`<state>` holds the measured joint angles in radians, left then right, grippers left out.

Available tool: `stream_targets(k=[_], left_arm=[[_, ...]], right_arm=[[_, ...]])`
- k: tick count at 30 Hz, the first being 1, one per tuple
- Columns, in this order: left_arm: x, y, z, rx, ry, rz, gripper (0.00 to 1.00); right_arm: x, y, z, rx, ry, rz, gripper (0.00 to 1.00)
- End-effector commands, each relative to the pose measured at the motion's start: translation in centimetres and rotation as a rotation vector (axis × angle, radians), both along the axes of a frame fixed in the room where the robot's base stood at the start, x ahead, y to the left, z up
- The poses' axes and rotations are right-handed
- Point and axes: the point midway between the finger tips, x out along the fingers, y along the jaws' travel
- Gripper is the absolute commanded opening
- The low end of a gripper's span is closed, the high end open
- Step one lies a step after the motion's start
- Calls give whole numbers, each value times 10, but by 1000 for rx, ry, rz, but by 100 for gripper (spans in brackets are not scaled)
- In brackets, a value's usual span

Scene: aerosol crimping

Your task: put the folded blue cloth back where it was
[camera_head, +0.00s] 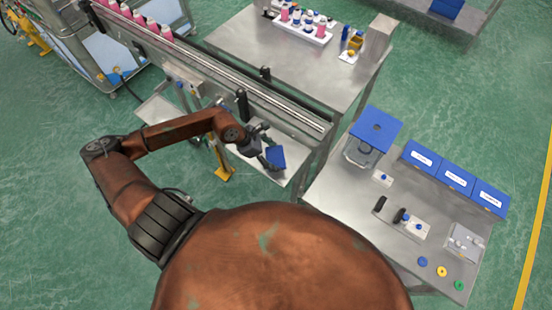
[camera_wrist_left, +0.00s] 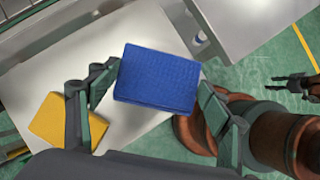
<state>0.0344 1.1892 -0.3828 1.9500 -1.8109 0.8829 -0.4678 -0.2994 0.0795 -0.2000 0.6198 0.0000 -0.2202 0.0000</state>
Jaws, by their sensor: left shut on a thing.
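The folded blue cloth (camera_wrist_left: 157,78) is between the two fingers of my left gripper (camera_wrist_left: 156,88), which is shut on it. In the head view the blue cloth (camera_head: 276,157) is at the tip of my left gripper (camera_head: 266,154), over the small metal shelf (camera_head: 247,160) beside the conveyor. I cannot tell whether the cloth touches the shelf. In the left wrist view the pale shelf surface (camera_wrist_left: 130,30) lies behind the cloth. My right gripper (camera_wrist_left: 290,84) shows small at the right edge of that view, its fingers apart and empty.
A yellow cloth (camera_wrist_left: 48,118) lies on the shelf, left of the blue one. The conveyor rail (camera_head: 235,70) runs along the shelf's far side. The right-hand workbench (camera_head: 345,200) holds blue bins (camera_head: 455,178) and a blue-topped stand (camera_head: 376,128).

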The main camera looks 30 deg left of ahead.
Motion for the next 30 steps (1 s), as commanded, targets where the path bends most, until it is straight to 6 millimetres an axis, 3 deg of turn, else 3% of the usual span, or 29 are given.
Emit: stream_targets(k=[7,13,24,25,30], left_arm=[[14,-7,-17,-1,0,1,52],[12,-6,-43,0,1,2,52],[12,-6,-50,2,0,0,52],[12,-6,-49,1,0,-1,73],[12,-6,-49,1,0,-1,85]], right_arm=[[0,0,4,0,0,0,40],[0,-1,14,-1,0,0,40],[0,-1,12,-1,0,0,40],[0,-1,12,-1,0,0,40],[0,-1,12,-1,-1,0,40]])
